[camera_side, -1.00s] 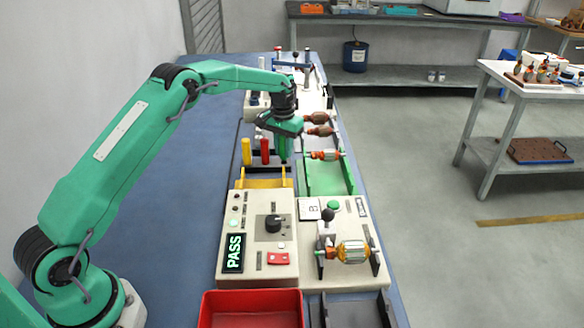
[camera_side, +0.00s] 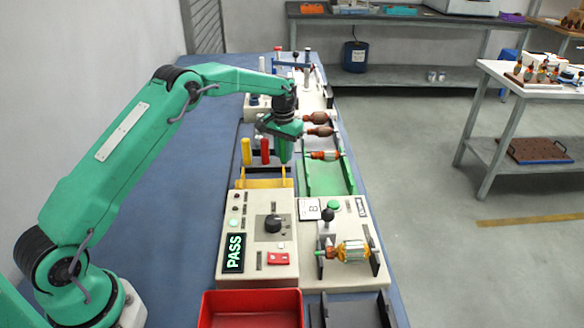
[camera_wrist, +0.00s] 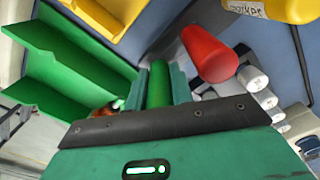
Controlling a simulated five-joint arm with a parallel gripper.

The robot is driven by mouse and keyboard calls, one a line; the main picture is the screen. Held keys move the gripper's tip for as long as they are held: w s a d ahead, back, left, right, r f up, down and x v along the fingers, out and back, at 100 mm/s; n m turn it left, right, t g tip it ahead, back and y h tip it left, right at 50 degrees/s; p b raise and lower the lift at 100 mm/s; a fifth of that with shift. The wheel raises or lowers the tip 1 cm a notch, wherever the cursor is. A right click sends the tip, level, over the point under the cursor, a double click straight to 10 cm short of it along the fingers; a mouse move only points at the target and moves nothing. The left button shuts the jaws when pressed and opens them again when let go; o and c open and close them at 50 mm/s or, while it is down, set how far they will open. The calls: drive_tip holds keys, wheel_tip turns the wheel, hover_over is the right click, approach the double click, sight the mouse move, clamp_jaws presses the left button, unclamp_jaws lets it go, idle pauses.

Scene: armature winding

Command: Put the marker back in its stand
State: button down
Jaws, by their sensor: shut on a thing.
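My gripper (camera_side: 284,136) points down above the bench and is shut on the green marker (camera_wrist: 159,85), which shows between the fingers in the wrist view. In the side view the gripper mostly hides it. The red marker (camera_side: 265,151) and yellow marker (camera_side: 246,152) stand upright to its left. They also show in the wrist view, the red one (camera_wrist: 208,55) and the yellow one (camera_wrist: 275,8). The dark stand (camera_side: 268,170) is low at their feet. I cannot tell whether the green marker's lower end is in the stand.
A yellow cradle (camera_side: 264,183) lies in front of the stand. To the right, a green tray (camera_side: 325,181) has an armature (camera_side: 323,155) at its far end. Nearer are a control panel showing PASS (camera_side: 234,253), a winding fixture (camera_side: 350,251) and a red bin (camera_side: 250,311).

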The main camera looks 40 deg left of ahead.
drive_tip(key=shift+f, duration=0.25)
idle(0.3)
drive_tip(key=c, duration=1.1)
unclamp_jaws()
drive_tip(key=shift+c, duration=0.2)
drive_tip(key=shift+r, duration=3.9)
drive_tip(key=shift+r, duration=0.15)
drive_tip(key=shift+r, duration=0.4)
